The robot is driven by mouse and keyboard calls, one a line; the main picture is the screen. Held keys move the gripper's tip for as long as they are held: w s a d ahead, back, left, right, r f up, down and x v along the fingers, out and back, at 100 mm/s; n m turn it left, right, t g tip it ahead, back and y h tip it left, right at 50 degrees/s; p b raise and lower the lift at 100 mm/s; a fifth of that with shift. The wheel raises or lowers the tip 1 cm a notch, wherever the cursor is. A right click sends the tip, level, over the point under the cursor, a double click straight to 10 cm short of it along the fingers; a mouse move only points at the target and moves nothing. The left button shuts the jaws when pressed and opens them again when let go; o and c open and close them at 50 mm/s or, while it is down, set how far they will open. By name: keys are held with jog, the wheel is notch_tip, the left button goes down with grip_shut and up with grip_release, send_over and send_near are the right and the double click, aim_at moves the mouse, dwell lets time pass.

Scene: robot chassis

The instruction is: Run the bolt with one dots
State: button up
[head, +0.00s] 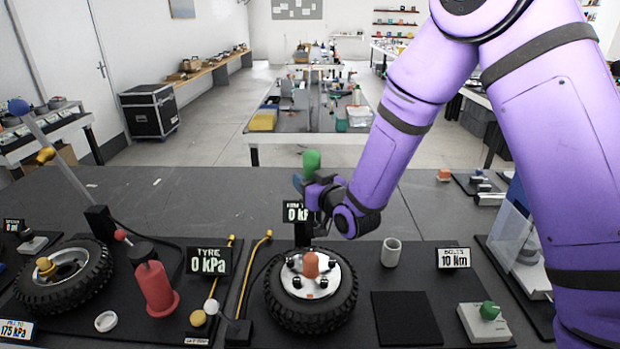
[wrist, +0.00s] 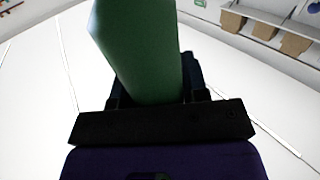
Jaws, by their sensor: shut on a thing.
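My gripper (head: 312,190) is shut on a green rounded piece (head: 312,160), held upright above the bench behind the wheel. The green piece also fills the upper middle of the wrist view (wrist: 140,50); its lower end is hidden by the gripper. A black-tyred wheel (head: 310,318) lies flat on the bench below and in front of my gripper. Several dark bolts (head: 295,282) stand on its pale hub around an orange-brown knob (head: 311,265). Dots on the bolts are too small to tell.
A "BOLTS 10 Nm" sign (head: 454,258), a grey cup (head: 391,252) and a green-knobbed box (head: 485,322) stand right of the wheel. A red pump-like part (head: 155,288) and a second wheel (head: 65,275) stand left. The black square pad (head: 406,318) is bare.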

jog(key=shift+a, duration=0.1)
jog(key=shift+f, duration=3.05)
jog(key=shift+r, duration=0.1)
jog(key=shift+r, duration=2.7)
